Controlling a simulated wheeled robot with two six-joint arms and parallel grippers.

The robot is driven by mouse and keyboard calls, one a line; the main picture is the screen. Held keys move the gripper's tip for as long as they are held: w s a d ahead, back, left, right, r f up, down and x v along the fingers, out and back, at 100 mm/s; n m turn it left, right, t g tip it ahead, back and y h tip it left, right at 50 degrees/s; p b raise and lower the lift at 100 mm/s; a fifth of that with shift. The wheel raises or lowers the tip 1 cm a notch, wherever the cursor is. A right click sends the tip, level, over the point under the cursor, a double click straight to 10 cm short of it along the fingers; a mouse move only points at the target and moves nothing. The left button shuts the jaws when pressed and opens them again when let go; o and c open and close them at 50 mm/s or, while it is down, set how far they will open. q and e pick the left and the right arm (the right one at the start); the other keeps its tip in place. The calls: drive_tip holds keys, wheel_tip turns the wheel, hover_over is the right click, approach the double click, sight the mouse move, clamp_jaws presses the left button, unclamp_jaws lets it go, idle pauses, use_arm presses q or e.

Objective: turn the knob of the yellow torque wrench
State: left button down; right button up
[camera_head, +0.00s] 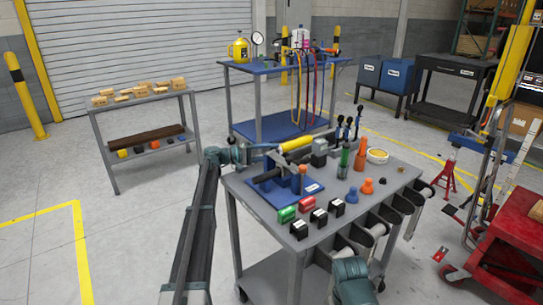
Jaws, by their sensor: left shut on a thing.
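The yellow torque wrench (296,144) lies across the top of a blue fixture (284,198) on the grey work table. Its yellow body shows, with dark parts around it. My left gripper (275,147) reaches in from the left and is shut on the left end of the wrench, where the knob seems to be. The fingers and the knob are too small to tell apart clearly. My right arm shows only as a teal link at the bottom; its gripper is not in view.
Green, red and black small blocks (309,203) line the table's front. A blue bench (240,68) stands behind. A red cart (510,235) is at the far right.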

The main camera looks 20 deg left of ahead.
use_arm(q)
drive_tip(key=shift+n, duration=0.3)
drive_tip(key=shift+c, duration=1.2)
unclamp_jaws()
drive_tip(key=shift+a, duration=0.15)
drive_tip(key=v, duration=1.3)
drive_tip(key=shift+a+f, duration=0.25)
drive_tip(key=shift+a, duration=0.05)
drive_tip(key=shift+s, duration=0.15)
